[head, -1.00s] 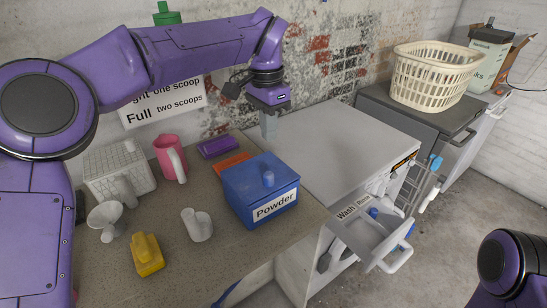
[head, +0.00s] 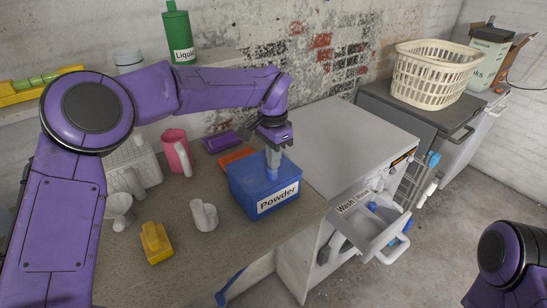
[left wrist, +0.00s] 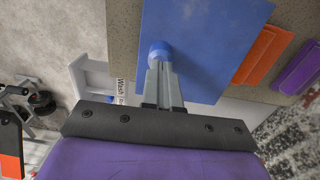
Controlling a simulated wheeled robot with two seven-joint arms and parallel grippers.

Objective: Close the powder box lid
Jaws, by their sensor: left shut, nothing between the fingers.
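The blue powder box (head: 255,202) stands on the counter beside the white machine, with a "Powder" label on its front. Its flat blue lid (head: 245,178) lies over the top and looks level; whether it is fully seated I cannot tell. A round blue knob (head: 271,176) rises from the lid. It also shows in the left wrist view (left wrist: 160,48). My left gripper (head: 272,162) is shut and empty, pointing down with its fingertips at the top of the knob. Whether they touch it I cannot tell. My right gripper is out of view.
A white scoop cup (head: 203,215), a yellow block-like item (head: 156,243) and a pink jug (head: 176,152) stand left of the box. Orange (head: 237,156) and purple (head: 220,141) pieces lie behind it. The machine's drawer (head: 370,222) is pulled out at right.

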